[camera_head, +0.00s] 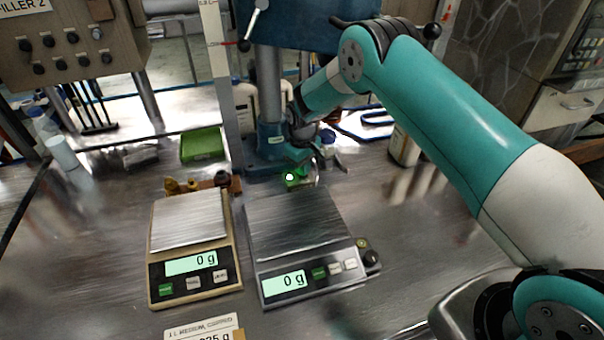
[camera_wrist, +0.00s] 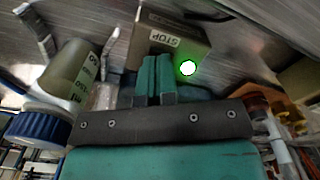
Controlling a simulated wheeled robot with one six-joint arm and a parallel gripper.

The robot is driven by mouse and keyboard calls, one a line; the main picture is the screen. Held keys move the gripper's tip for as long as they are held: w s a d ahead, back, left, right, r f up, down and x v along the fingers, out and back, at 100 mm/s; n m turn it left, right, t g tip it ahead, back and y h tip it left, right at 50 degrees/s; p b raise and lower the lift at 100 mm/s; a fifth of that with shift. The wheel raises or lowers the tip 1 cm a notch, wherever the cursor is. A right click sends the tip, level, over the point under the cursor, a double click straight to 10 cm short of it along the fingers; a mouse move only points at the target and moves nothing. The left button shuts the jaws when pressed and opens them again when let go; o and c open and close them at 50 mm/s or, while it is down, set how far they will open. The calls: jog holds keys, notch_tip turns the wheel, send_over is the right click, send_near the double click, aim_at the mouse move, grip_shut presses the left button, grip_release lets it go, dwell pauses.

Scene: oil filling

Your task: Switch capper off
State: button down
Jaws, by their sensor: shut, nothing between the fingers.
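The capper (camera_head: 270,75) is a blue-teal press with a grey column, standing behind the two scales. At its base front, a green light (camera_head: 290,177) glows on a small switch box. In the wrist view, the grey-brown switch box (camera_wrist: 190,42) carries a STOP label (camera_wrist: 164,38), and the green light (camera_wrist: 188,68) glows bright on it. My gripper (camera_wrist: 158,62) is shut and empty. Its teal fingertips are close to the box, just below the label and left of the light. I cannot tell whether they touch it. The fingers partly hide the box face.
Two scales, left (camera_head: 190,225) and right (camera_head: 297,228), both read 0 g in front of the capper. A bottle with a blue cap (camera_wrist: 40,126) is at left in the wrist view. A control panel (camera_head: 70,45) hangs at upper left.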

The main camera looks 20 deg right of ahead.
jog(key=shift+f+b, duration=0.3)
jog(key=shift+f, duration=0.05)
jog(key=shift+r+p, duration=1.85)
jog(key=shift+r, duration=1.65)
